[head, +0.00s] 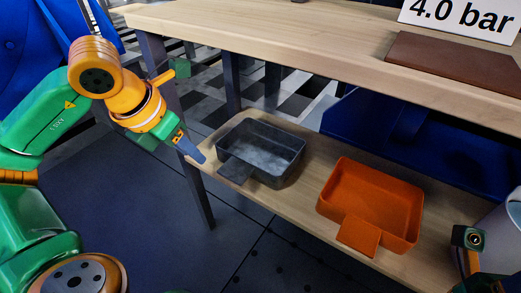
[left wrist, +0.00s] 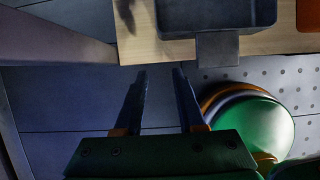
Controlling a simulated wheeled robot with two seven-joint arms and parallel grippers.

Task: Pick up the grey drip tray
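The grey drip tray (head: 283,171) sits on the lower wooden shelf in the head view, upright, with a flat tab handle (head: 236,170) jutting out over the front edge. In the left wrist view its dark body (left wrist: 255,20) is cut off at the top and its tab (left wrist: 217,48) points down toward the gripper. My left gripper (head: 197,156) is just left of the tab, apart from the tray. In the left wrist view my left gripper (left wrist: 160,76) has its fingers spread with nothing between them. My right gripper's fingers do not show.
An orange tray (head: 340,193) with its own tab stands right of the grey one on the lower shelf (head: 290,207). The upper board (head: 260,38) runs above, with a brown plate and a "4.0 bar" sign. A table leg (head: 198,192) stands close to my left gripper. A blue bin is behind.

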